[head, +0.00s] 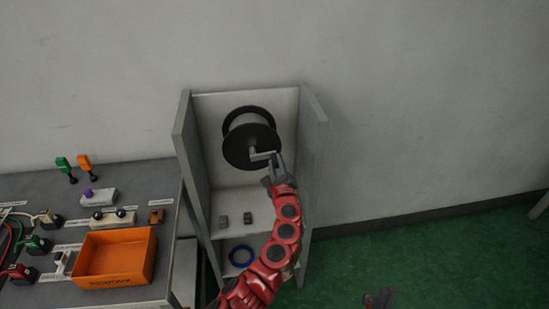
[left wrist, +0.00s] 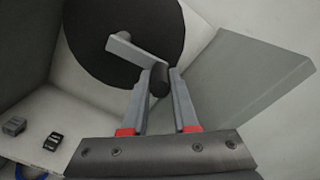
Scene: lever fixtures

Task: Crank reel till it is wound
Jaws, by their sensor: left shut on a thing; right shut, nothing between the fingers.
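The reel (head: 247,120) is a spool with dark flanges and a pale core, mounted in the upper part of a grey open cabinet. Its grey crank arm (head: 262,156) runs across the front flange; it also shows in the left wrist view (left wrist: 130,48), pointing from the hub toward the lower right. My left gripper (head: 272,168) is shut on the dark crank knob (left wrist: 159,80), with a finger on each side of it. The knob is mostly hidden by the fingers in the head view. My right gripper (head: 380,298) is low at the bottom edge, shut and empty, away from the reel.
The cabinet's right side wall (head: 312,150) stands close to my left gripper. A grey bench (head: 130,178) on the left bears an orange bin (head: 115,282) and levers. Green floor lies open at right.

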